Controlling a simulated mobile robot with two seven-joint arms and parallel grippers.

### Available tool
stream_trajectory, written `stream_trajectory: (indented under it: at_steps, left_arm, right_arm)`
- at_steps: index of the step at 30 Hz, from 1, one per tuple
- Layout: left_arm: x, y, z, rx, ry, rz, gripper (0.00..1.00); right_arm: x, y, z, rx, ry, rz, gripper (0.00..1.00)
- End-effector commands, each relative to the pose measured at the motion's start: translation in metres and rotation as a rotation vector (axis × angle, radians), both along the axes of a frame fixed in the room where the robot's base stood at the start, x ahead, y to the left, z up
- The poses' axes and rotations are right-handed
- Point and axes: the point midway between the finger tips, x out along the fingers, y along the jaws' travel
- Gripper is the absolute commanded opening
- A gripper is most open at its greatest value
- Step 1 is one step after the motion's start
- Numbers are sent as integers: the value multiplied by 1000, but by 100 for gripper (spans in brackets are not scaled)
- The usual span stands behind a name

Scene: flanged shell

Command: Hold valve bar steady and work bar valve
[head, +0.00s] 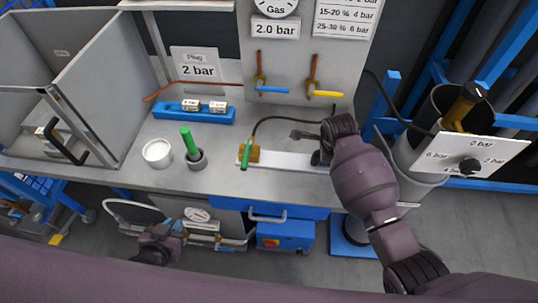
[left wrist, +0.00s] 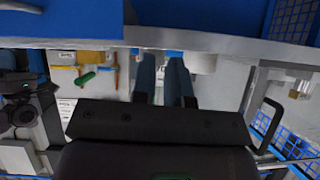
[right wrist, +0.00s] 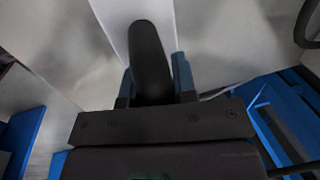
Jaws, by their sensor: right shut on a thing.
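The pale valve bar (head: 285,161) lies flat on the grey bench. At its left end is a brass valve (head: 254,155) with a green lever (head: 246,154) pointing toward the front edge. The valve's green lever also shows in the left wrist view (left wrist: 87,78). My right gripper (head: 320,157) is at the bar's right end. In the right wrist view it is shut on a dark, round-ended handle (right wrist: 148,50) that rises between its fingers. My left gripper (head: 175,227) is in front of the bench, below its edge, left of the valve. Its fingers (left wrist: 163,75) are apart and empty.
A white cup (head: 157,153) and a grey holder (head: 197,160) with a green stick stand left of the bar. A blue tray (head: 193,116) lies behind them. A black hose (head: 285,118) runs from the valve. Bench between holder and valve is clear.

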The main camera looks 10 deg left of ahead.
Motion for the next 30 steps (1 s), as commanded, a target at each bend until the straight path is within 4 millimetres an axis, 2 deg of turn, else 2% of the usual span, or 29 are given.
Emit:
stream_trajectory:
  at_steps: [3, 5, 8, 14, 20, 24, 30]
  left_arm:
    - [7, 3, 2, -16, -6, 5, 0]
    - [16, 5, 4, -37, -12, 12, 0]
    - [39, 12, 11, -96, -24, 35, 0]
    - [104, 32, 36, -266, -52, 102, 0]
    - [171, 52, 75, -441, -77, 175, 0]
    - [215, 65, 110, -562, -95, 227, 0]
    - [269, 83, 166, -727, -118, 298, 0]
  right_arm:
    - [0, 1, 0, 2, 1, -1, 0]
    - [0, 1, 0, 2, 1, -1, 0]
    - [-1, 1, 0, 2, 1, -1, 0]
    - [-1, 1, 0, 2, 1, -1, 0]
    - [0, 1, 0, 2, 1, -1, 0]
    - [0, 1, 0, 2, 1, -1, 0]
    - [0, 1, 0, 2, 1, -1, 0]
